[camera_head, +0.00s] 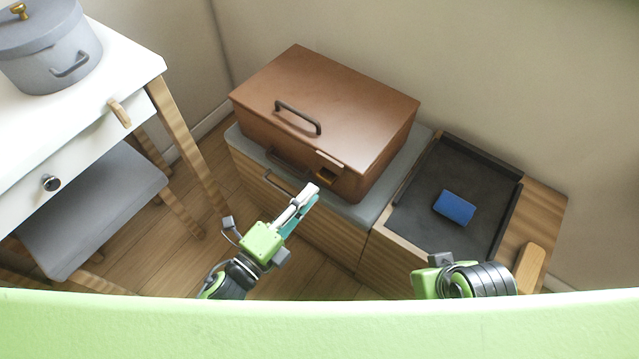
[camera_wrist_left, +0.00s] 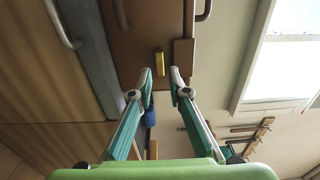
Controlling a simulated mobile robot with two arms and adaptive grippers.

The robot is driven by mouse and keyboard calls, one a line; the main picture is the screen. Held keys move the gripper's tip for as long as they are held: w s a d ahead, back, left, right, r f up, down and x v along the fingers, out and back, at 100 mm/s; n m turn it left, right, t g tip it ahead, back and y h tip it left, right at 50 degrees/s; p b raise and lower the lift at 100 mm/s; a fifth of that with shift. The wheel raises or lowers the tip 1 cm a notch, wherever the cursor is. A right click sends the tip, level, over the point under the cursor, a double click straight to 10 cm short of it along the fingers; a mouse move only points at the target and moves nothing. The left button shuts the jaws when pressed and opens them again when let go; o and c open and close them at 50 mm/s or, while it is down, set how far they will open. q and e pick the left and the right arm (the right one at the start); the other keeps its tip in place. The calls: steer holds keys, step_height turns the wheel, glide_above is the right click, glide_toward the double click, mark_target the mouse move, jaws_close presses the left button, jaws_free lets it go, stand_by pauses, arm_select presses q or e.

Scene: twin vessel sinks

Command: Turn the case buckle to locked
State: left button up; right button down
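The brown case (camera_head: 335,105) sits closed on a grey-topped cabinet, with a dark handle on its lid. Its small brass-yellow buckle (camera_head: 325,176) is on the front face, under a brown tab at the lid edge. The buckle (camera_wrist_left: 159,64) also shows in the left wrist view as a yellow bar, just beyond the fingertips. My left gripper (camera_head: 308,192) is in front of the case, close to the buckle. In the left wrist view the left gripper (camera_wrist_left: 160,76) is open, its fingers apart with nothing between them. My right gripper (camera_head: 432,281) is partly in view at the bottom; its fingers are hidden.
A dark tray (camera_head: 480,180) holding a blue block (camera_head: 455,207) is right of the case. A white table (camera_head: 75,135) with a grey pot (camera_head: 50,50) stands at left, above a grey stool (camera_head: 95,205). A wooden block (camera_head: 530,266) lies at lower right.

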mark_target(324, 180)
arm_select(q)
steer(key=shift+x, duration=2.35)
arm_select(e)
steer(key=shift+f, duration=0.25)
arm_select(q)
jaws_close()
